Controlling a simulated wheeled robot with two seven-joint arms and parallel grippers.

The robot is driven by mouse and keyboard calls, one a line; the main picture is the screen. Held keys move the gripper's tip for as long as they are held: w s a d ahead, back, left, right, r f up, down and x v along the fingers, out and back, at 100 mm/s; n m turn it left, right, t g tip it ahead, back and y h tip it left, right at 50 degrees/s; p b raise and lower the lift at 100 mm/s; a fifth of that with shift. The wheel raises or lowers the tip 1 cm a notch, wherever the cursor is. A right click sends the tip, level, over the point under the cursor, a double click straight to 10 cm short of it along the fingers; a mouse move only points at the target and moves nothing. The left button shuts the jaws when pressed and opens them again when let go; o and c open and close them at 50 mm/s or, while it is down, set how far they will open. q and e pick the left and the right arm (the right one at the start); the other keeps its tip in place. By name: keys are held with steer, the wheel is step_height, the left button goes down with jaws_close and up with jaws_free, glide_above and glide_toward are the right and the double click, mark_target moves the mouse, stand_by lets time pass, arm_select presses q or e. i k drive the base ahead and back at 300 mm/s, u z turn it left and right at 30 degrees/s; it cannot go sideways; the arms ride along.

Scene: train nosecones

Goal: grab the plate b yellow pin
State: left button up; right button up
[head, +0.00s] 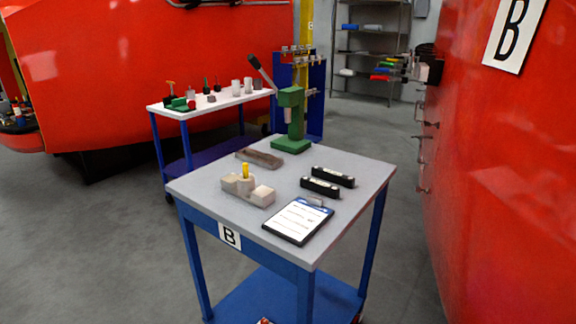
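A small yellow pin (246,170) stands upright in a beige block-like fixture (248,188) on the near left part of the grey-topped table (351,150). Neither of my grippers is in the head view, so nothing is seen near the pin.
On the same table are a clipboard (298,221), two black bars (321,187), a brown block (259,158) and a green press (290,120) with a raised lever. A white-topped cart (226,101) stands behind. A red nosecone (500,180) marked B rises at right.

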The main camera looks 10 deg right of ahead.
mark_target(245, 166)
steer(key=u, duration=0.55)
steer(key=k, duration=1.3)
steer(key=u, duration=1)
steer(key=i, duration=2.05)
steer(key=z, duration=0.55)
steer(key=i, duration=1.2)
steer(key=z, duration=1.25)
